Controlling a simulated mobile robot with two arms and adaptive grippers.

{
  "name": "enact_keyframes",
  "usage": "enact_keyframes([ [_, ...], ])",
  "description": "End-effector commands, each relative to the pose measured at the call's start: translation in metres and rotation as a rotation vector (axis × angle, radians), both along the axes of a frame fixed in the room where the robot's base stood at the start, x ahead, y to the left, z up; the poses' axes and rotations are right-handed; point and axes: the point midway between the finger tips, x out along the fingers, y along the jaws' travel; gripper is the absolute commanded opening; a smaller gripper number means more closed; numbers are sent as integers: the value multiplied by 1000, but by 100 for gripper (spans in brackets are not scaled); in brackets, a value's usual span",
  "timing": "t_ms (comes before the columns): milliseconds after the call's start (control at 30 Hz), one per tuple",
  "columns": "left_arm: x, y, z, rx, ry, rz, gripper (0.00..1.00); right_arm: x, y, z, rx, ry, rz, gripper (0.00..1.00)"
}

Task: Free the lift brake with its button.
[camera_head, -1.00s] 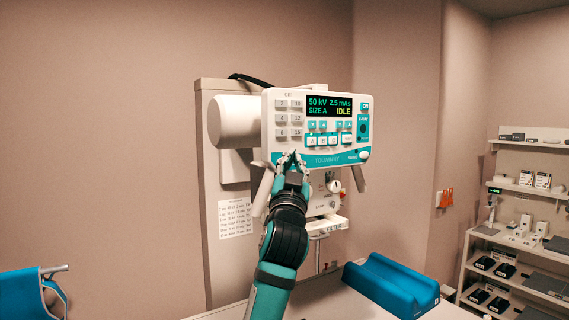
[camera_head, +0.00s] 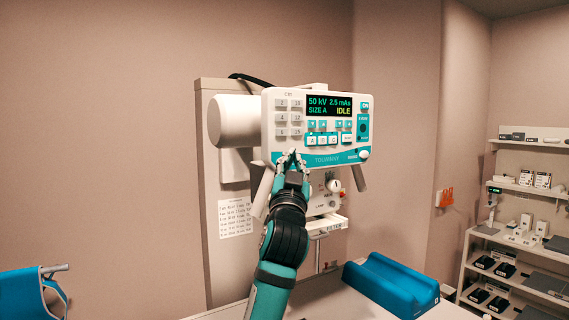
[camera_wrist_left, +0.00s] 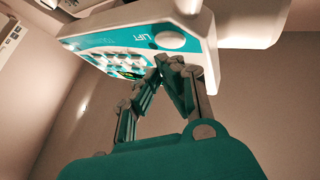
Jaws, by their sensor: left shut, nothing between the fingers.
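The control console (camera_head: 345,157) is a white box with a teal band, and its display reads 50 kV, 2.5 mAs, SIZE A, IDLE. In the left wrist view, the console (camera_wrist_left: 110,38) shows a round grey button (camera_wrist_left: 170,40) beside the word LIFT. My left gripper (camera_head: 292,153) is at the console's lower left edge, its fingers shut and empty. In the left wrist view, the fingertips (camera_wrist_left: 167,60) are close to the LIFT button; I cannot tell if they touch it. In the head view, that button is not clearly visible near my fingers. My right gripper is out of view.
The console hangs on an arm from a pale wall column (camera_head: 220,270). Below it are a small unit with a knob (camera_head: 333,186) and a filter tray (camera_head: 328,224). A blue cradle (camera_head: 385,283) lies on the table at lower right. Shelves (camera_head: 480,262) stand at far right.

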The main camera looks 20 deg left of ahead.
Motion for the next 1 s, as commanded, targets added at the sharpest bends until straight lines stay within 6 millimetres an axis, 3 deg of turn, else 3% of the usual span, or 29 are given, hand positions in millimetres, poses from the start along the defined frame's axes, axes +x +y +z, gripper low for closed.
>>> enact_keyframes([
  [1000, 6, 9, 0, 0, 0, 0, 0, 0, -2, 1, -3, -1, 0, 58],
])
